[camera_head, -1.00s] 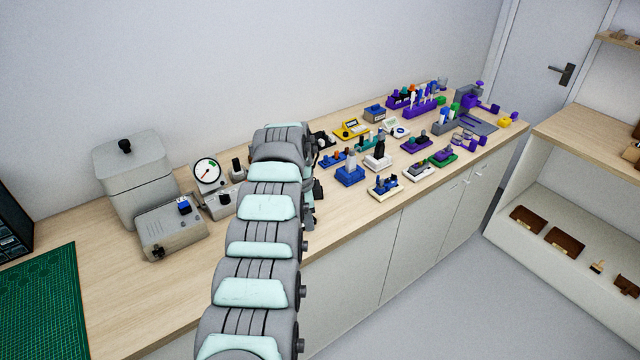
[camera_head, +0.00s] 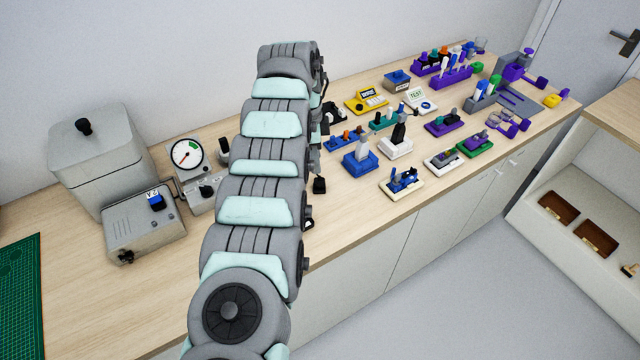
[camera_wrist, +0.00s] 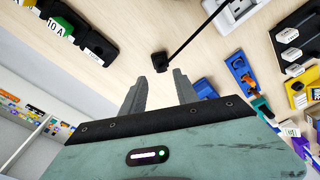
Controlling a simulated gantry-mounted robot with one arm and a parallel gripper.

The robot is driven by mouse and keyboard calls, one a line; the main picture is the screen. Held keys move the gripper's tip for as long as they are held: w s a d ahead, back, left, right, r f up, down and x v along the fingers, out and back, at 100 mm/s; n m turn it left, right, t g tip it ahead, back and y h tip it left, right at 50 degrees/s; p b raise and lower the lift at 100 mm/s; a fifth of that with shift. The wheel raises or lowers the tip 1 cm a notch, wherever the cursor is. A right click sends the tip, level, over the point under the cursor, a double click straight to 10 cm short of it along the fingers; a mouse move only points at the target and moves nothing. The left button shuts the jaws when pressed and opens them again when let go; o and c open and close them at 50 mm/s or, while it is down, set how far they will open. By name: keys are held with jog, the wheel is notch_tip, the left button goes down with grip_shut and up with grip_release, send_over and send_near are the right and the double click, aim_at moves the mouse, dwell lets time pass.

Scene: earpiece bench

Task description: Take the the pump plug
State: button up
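A small black plug (camera_wrist: 160,62), which looks like the pump plug, lies on the wooden bench in the wrist view, with a thin black cord running from it to the upper right. It also appears as a black block (camera_head: 319,185) just right of my arm in the head view. My gripper (camera_wrist: 160,78) is open and empty, its two grey fingers pointing toward the plug. In the picture the plug sits just beyond the fingertips, roughly midway between them. I cannot tell the height gap. My arm hides the gripper in the head view.
A grey lidded tank (camera_head: 95,155), a control box (camera_head: 146,228) and a gauge unit (camera_head: 188,155) stand left of my arm. Several small tool holders crowd the bench to the right.

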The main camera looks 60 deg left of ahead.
aim_at(319, 179)
jog(key=f+b, duration=0.1)
jog(key=f, duration=0.1)
jog(key=f+b, duration=0.2)
jog(key=f, duration=0.1)
jog(key=f+b, duration=0.2)
jog(key=shift+w+d+f, duration=0.2)
jog(key=shift+w+f, duration=0.1)
jog(key=shift+w, duration=0.05)
jog(key=shift+r, duration=0.1)
grip_shut()
dwell(0.6)
notch_tip(319, 179, up, 10)
jog(key=p, duration=0.8)
jog(key=shift+p, duration=0.35)
